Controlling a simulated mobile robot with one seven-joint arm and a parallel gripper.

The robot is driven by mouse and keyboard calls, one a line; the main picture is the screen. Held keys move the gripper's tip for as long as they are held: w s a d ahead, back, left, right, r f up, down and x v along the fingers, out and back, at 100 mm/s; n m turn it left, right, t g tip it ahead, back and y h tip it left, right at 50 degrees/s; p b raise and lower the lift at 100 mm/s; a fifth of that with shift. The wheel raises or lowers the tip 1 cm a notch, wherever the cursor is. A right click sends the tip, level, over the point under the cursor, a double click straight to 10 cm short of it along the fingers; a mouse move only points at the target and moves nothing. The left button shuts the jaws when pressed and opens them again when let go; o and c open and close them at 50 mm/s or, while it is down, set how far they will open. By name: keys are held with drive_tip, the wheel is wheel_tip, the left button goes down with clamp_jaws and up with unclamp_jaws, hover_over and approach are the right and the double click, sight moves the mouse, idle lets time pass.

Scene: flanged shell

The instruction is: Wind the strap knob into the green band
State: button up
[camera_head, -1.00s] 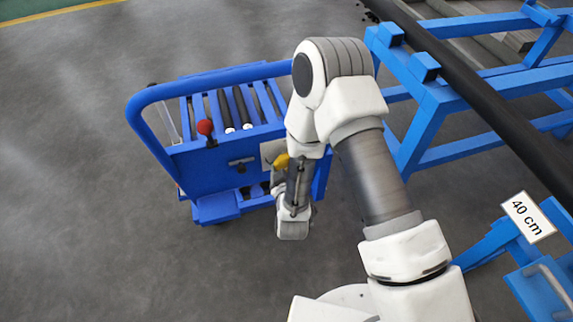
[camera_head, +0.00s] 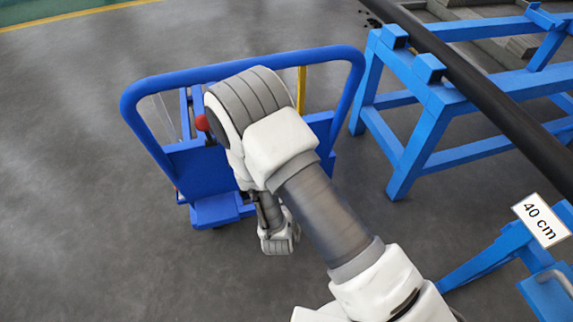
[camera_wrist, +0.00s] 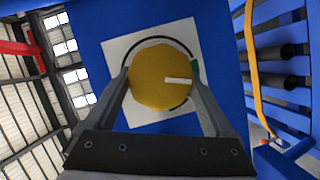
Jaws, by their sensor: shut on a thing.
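The strap knob (camera_wrist: 155,76) is a round yellow knob with a white pointer mark, seen face-on in the wrist view. It sits on a white square plate (camera_wrist: 117,50) with a black arc around it. The pointer points right, tilted very slightly downward. The green band (camera_wrist: 195,68) shows as a small patch on the right, just above the pointer's line and partly covered by a finger. My gripper (camera_wrist: 161,82) is shut on the knob, one finger on each side. In the head view my arm hides the knob and plate.
The plate is on a blue panel (camera_wrist: 225,88) of the blue trolley (camera_head: 150,92). A yellow strap (camera_wrist: 253,65) runs down at the right. A red ball handle (camera_head: 202,122) is beside my arm. A blue rack (camera_head: 420,150) with a long black bar (camera_head: 490,95) stands right.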

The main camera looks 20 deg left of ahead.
idle(0.4)
drive_tip(key=o, duration=1.1)
drive_tip(key=p+v, duration=0.3)
drive_tip(key=v, duration=1.4)
drive_tip(key=shift+s+d, duration=0.1)
drive_tip(key=shift+s, duration=0.05)
